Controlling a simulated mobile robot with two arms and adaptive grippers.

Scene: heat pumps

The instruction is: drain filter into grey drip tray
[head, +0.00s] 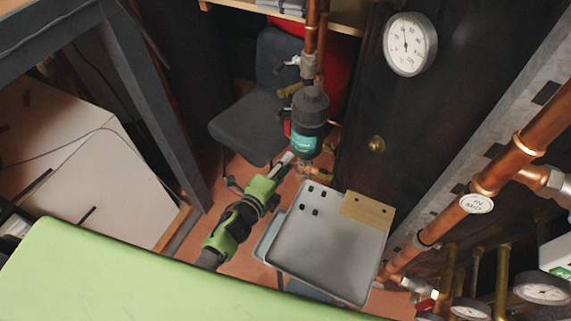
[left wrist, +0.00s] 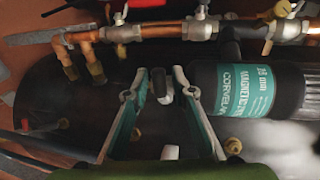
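The filter (head: 308,122) is a dark cylinder with a teal label, fixed to a vertical copper pipe. In the left wrist view the filter (left wrist: 245,90) lies along the right side. The grey drip tray (head: 325,255) is below it, with several small black pieces and a tan card on it. My left gripper (head: 288,158) is just below and left of the filter's lower end. In the left wrist view its fingers (left wrist: 162,85) are apart, with a small dark knob showing between them; I cannot tell whether they touch it. My right gripper is not in view.
A dark chair (head: 258,95) stands behind the filter. A dark tank with a round gauge (head: 410,44) is at the right. Thick copper pipes (head: 500,165) and more gauges line the right side. A grey frame post (head: 150,95) and white panels are at the left.

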